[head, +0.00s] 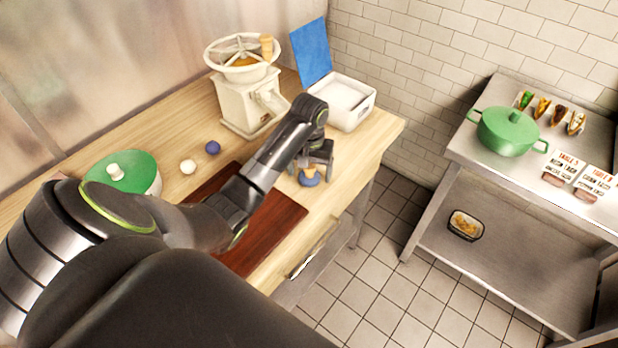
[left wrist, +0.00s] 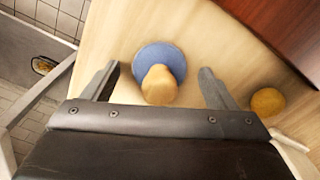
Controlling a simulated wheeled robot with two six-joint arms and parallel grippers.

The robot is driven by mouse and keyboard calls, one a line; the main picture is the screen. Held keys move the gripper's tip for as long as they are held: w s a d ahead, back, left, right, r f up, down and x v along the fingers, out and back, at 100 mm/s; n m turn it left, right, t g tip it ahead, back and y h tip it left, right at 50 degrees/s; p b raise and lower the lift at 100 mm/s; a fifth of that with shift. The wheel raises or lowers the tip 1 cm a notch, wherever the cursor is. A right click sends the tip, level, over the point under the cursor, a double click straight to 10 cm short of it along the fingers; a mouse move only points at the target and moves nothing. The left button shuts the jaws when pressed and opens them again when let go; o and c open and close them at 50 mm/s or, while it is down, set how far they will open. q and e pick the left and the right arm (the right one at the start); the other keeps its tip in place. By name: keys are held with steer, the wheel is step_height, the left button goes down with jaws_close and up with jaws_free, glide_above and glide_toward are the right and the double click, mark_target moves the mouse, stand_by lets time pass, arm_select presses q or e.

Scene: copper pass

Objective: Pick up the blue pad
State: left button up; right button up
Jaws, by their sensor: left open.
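A round blue pad (left wrist: 172,54) lies on the wooden counter in the left wrist view, with a tan, knob-like lump (left wrist: 159,86) on its near side. In the head view the pad (head: 309,181) shows near the counter's right edge, partly covered by my left gripper (head: 315,168). That gripper also shows in the left wrist view (left wrist: 159,70). Its fingers are open and apart, one on each side of the pad and lump, with nothing held. I cannot tell how far the fingertips are above the counter. My right gripper is not in view.
Another tan ball (left wrist: 267,101) lies right of the gripper. A dark red board (head: 270,237), a blue ball (head: 212,147), a white ball (head: 188,166), a grinder (head: 248,95) and a white box (head: 345,112) stand around. A steel table (head: 478,155) is across the floor.

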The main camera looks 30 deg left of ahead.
arm_select(q)
steer(key=shift+f, duration=0.15)
steer(key=c, duration=1.1)
steer(key=shift+o, duration=0.2)
steer(key=shift+r, duration=0.4)
step_height(320, 180, up, 3)
steer(key=shift+f, duration=0.2)
step_height(320, 180, up, 7)
steer(key=p, duration=0.6)
steer(key=shift+f+p, duration=0.1)
steer(key=shift+p, duration=0.3)
steer(key=shift+f, duration=0.1)
